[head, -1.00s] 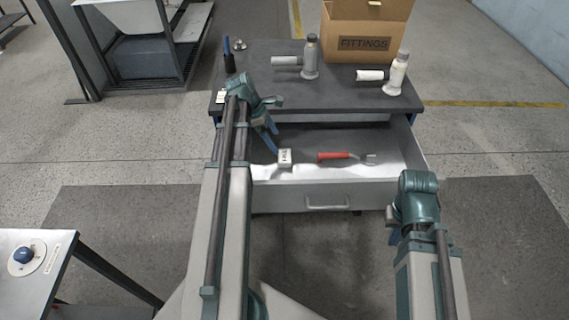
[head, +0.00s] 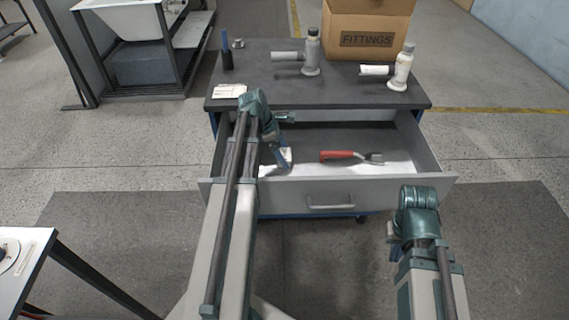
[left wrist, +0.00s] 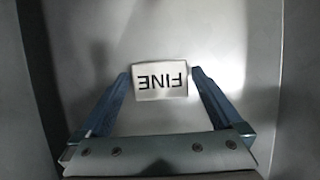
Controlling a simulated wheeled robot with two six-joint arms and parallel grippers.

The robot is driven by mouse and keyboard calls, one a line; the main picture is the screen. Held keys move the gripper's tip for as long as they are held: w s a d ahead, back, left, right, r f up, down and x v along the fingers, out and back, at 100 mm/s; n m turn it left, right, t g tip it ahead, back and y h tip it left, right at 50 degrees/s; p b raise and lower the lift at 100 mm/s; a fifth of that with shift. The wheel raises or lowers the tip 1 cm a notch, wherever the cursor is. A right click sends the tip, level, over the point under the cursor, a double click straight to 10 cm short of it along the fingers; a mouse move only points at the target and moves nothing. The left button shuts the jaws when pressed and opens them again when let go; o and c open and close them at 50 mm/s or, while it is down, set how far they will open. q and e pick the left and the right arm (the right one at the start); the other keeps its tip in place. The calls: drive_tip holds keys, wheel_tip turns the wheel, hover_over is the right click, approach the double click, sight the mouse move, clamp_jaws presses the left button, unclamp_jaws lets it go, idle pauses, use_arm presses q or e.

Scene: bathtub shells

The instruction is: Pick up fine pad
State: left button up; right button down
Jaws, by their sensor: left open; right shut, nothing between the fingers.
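The fine pad is a small white block marked FINE (left wrist: 160,80), lying on the floor of the open drawer (head: 335,188). In the left wrist view it sits between the blue fingertips of my left gripper (left wrist: 160,84). The fingers are open, one on each side of the pad; I cannot tell whether they touch it. In the head view my left gripper (head: 282,165) reaches down into the left part of the drawer and partly hides the pad (head: 287,154). My right gripper (head: 392,236) is shut and empty in front of the drawer, at the right.
A red-handled tool (head: 340,155) lies in the drawer, right of the pad. On the cabinet top (head: 300,92) stand a grey tool (head: 311,52), a white tool (head: 402,68), a FITTINGS box (head: 368,40), a blue-handled item (head: 226,52) and a white stack (head: 229,91).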

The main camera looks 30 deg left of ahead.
sight(284, 154)
use_arm(q)
drive_tip(key=shift+d+f, duration=0.15)
drive_tip(key=shift+f, duration=0.4)
drive_tip(key=shift+r, duration=0.1)
use_arm(e)
drive_tip(key=shift+f, duration=0.4)
use_arm(q)
drive_tip(key=shift+c, duration=0.2)
drive_tip(key=c, duration=1.1)
